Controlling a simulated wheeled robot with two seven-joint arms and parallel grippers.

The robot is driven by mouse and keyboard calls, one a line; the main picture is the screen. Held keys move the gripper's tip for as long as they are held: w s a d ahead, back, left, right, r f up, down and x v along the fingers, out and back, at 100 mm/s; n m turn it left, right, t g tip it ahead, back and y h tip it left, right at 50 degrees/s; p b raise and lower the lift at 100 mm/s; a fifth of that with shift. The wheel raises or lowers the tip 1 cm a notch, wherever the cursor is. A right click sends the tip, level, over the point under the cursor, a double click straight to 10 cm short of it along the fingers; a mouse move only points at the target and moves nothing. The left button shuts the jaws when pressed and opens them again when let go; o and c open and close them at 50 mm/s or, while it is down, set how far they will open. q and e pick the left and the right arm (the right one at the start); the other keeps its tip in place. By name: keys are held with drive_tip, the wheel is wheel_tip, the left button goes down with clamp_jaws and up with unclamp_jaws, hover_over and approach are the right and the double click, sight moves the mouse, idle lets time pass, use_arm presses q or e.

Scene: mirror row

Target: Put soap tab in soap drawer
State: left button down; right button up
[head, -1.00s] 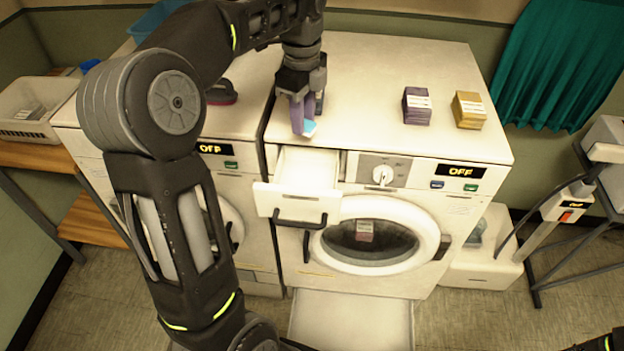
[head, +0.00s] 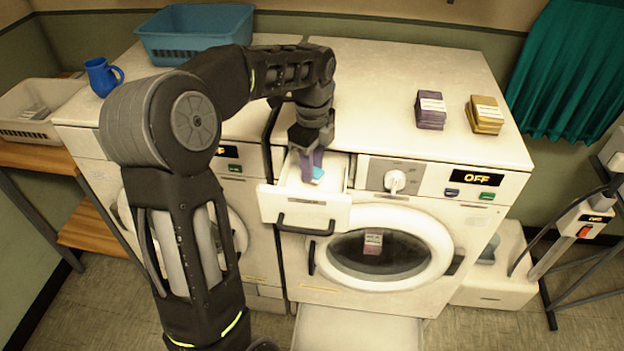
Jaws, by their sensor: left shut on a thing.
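The soap drawer (head: 290,208) is pulled out from the front of the right washing machine. My left gripper (head: 311,168) points down over the open drawer. It is shut on the soap tab (head: 318,173), a small light-blue piece at the fingertips. The tab appears within the drawer's opening; I cannot tell whether it touches the drawer floor. The fingers hide part of the tab and of the drawer's inside. My right gripper is not in view.
A purple stack (head: 431,110) and a yellow stack (head: 485,114) stand on the right machine's top. A blue basket (head: 195,32) and blue mug (head: 102,76) are on the left. The machine's round door (head: 382,250) is below the drawer.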

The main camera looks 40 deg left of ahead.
use_arm(q)
drive_tip(key=shift+f, duration=2.3)
drive_tip(key=shift+s+f, duration=0.1)
drive_tip(key=shift+f, duration=0.25)
drive_tip(key=c, duration=1.4)
unclamp_jaws()
drive_tip(key=shift+c, duration=0.2)
drive_tip(key=shift+o, duration=0.3)
drive_tip(key=shift+s, duration=0.1)
